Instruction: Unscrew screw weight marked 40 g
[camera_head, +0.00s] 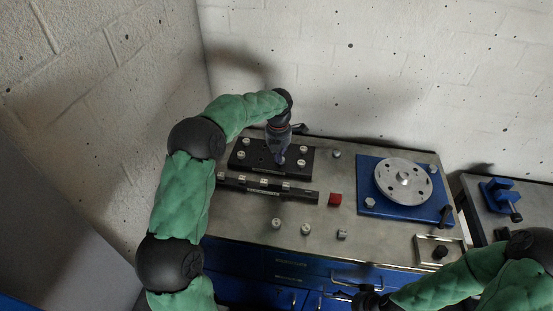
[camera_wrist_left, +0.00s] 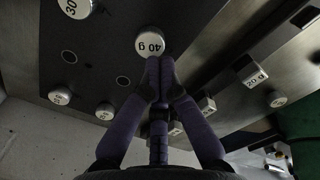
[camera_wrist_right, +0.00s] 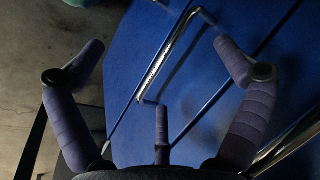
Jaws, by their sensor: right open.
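The 40 g screw weight (camera_wrist_left: 150,42) is a round silver cap with a black label, seated in the black plate (camera_head: 262,169). In the head view, it seems to be the front right weight (camera_head: 301,163) on that plate. My left gripper (camera_head: 281,161) points down over the plate, just left of that weight. In the left wrist view its fingertips (camera_wrist_left: 164,62) are together beside the weight's edge, with nothing visible between them; contact is unclear. My right gripper (camera_wrist_right: 162,65) is open and empty in front of the blue cabinet (camera_wrist_right: 190,95).
A 30 g weight (camera_wrist_left: 75,6) and other weights sit on the same plate. A rail (camera_head: 290,193) with a 20 g weight (camera_wrist_left: 250,72) lies in front. The wall is behind.

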